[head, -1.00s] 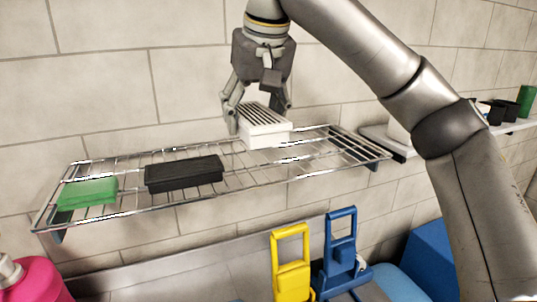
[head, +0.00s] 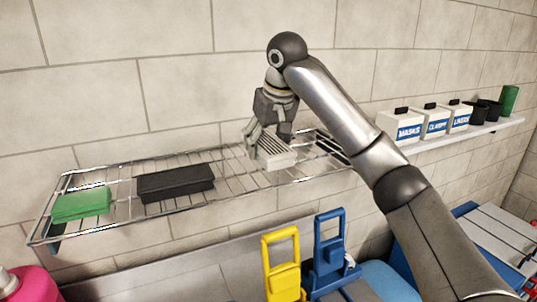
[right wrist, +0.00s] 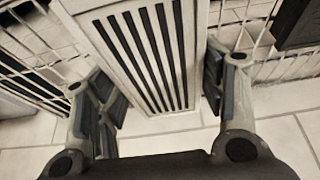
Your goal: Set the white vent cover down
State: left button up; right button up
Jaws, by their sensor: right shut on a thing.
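The white vent cover (head: 277,157) has dark slots along its top face. It is at the right part of the wire rack (head: 118,211), with its slotted face up; whether it touches the wires I cannot tell. My right gripper (head: 266,147) is shut on it, one finger on each side. In the right wrist view the slotted cover (right wrist: 125,62) lies between the two fingers of my right gripper (right wrist: 160,88), with rack wires around it. My left gripper is not in view.
On the rack's left half lie a green block (head: 81,204) and a black block (head: 176,184). Bare wires lie between the black block and the cover. A shelf with labelled boxes (head: 400,126) is to the right. Yellow (head: 282,275) and blue (head: 331,262) handled things stand below.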

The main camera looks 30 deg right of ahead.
jog(key=f, duration=0.1)
jog(key=p, duration=0.1)
jog(key=f+p, duration=0.1)
jog(key=shift+w+d+f, duration=0.3)
jog(key=shift+d+f, duration=0.05)
jog(key=shift+f, duration=0.55)
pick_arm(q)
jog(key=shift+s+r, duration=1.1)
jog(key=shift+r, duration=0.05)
pick_arm(e)
jog(key=shift+a+f, duration=0.1)
jog(key=shift+f, duration=0.1)
jog(key=o, duration=0.9)
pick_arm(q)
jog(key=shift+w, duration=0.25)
pick_arm(e)
jog(key=shift+o, duration=0.2)
